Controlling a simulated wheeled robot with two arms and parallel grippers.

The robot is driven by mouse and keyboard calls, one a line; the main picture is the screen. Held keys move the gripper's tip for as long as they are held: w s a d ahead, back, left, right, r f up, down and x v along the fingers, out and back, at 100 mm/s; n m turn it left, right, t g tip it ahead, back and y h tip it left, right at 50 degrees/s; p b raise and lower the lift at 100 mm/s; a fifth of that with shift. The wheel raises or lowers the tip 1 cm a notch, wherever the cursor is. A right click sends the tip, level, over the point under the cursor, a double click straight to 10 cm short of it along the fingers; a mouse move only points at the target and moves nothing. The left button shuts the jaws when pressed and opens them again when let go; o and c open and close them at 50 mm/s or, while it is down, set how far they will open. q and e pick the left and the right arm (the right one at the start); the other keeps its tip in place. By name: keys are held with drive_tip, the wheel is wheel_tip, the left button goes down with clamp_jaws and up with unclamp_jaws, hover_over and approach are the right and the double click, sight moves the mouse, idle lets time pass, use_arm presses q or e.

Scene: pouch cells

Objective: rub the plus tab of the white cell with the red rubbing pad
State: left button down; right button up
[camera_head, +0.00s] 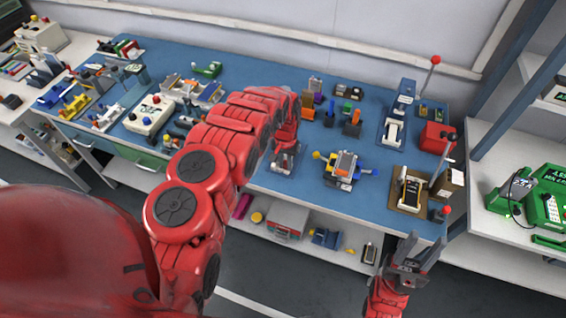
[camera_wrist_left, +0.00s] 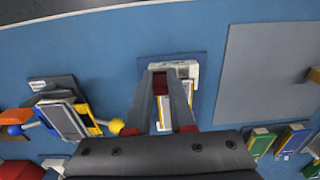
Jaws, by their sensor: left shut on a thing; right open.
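My left gripper (camera_head: 287,152) is low over the front middle of the blue table, its fingers partly hidden by my arm in the head view. In the left wrist view the gripper (camera_wrist_left: 163,82) is shut on the small red rubbing pad (camera_wrist_left: 160,86). Just below lies a white cell (camera_wrist_left: 187,70) with a pale, yellowish body on a dark blue-grey plate (camera_wrist_left: 151,66). The fingers cover part of the cell. I cannot make out its plus tab, nor whether the pad touches it. My right gripper (camera_head: 409,262) is open and empty, in front of the table's right end.
A fixture with orange, yellow and blue parts (camera_head: 343,168) stands right of the left gripper; it also shows in the left wrist view (camera_wrist_left: 62,112). A black-and-white device (camera_head: 409,190) sits near the right front edge.

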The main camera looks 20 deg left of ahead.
use_arm(q)
drive_tip(key=shift+d, duration=0.1)
drive_tip(key=shift+r, duration=0.3)
wheel_tip(320, 180, up, 4)
drive_tip(key=shift+p, duration=1.05)
drive_tip(key=shift+r+p, duration=0.3)
drive_tip(key=shift+r, duration=0.9)
